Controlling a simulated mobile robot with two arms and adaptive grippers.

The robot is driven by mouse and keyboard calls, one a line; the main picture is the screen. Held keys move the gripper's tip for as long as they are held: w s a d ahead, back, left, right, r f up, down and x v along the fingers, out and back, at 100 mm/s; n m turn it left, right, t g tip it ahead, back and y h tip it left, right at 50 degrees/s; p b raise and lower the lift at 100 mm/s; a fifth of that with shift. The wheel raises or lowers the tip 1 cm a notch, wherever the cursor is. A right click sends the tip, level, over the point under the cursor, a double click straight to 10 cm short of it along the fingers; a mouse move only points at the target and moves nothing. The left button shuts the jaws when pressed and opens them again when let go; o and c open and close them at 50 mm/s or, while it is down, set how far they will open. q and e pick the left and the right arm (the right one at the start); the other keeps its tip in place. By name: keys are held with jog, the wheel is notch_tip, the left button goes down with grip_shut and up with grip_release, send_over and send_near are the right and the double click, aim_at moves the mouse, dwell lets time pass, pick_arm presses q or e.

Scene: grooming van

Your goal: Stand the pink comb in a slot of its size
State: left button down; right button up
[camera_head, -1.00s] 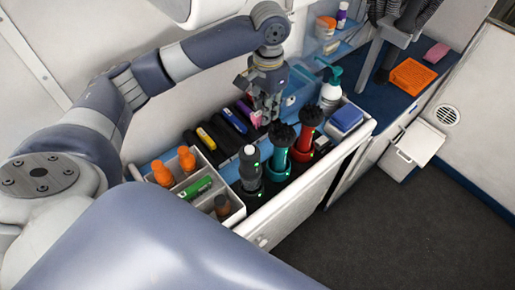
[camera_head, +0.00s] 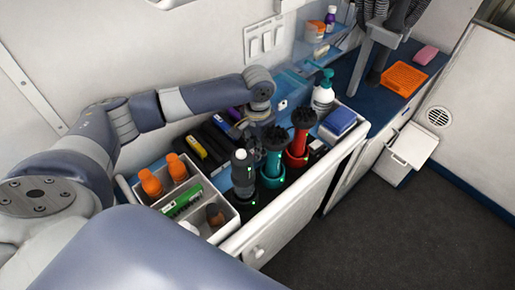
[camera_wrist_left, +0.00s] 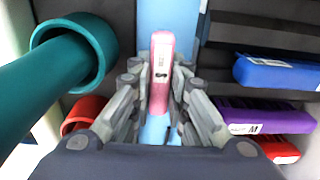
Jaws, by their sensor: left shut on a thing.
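My left gripper (camera_head: 243,132) is low over the drawer, just behind the teal tool. In the wrist view its fingers (camera_wrist_left: 160,105) are shut on the pink comb (camera_wrist_left: 160,62), which sticks out beyond them over a light blue strip. I cannot make out the comb in the head view. The black slotted rack (camera_wrist_left: 262,38) lies to the right of the comb in the wrist view. A blue comb (camera_wrist_left: 278,73), a purple comb (camera_wrist_left: 265,117) and a red comb (camera_wrist_left: 280,150) sit in it. My right gripper is not in view.
A teal tool (camera_head: 272,160), a red tool (camera_head: 300,135) and a dark grey tool (camera_head: 243,172) stand upright close to the gripper. A white divided bin (camera_head: 228,222) with orange bottles is at left. A pump bottle (camera_head: 323,97) stands behind.

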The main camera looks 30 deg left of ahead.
pick_arm(q)
jog(key=shift+f, duration=0.4)
jog(key=c, duration=1.8)
grip_release()
jog(key=shift+f, duration=0.1)
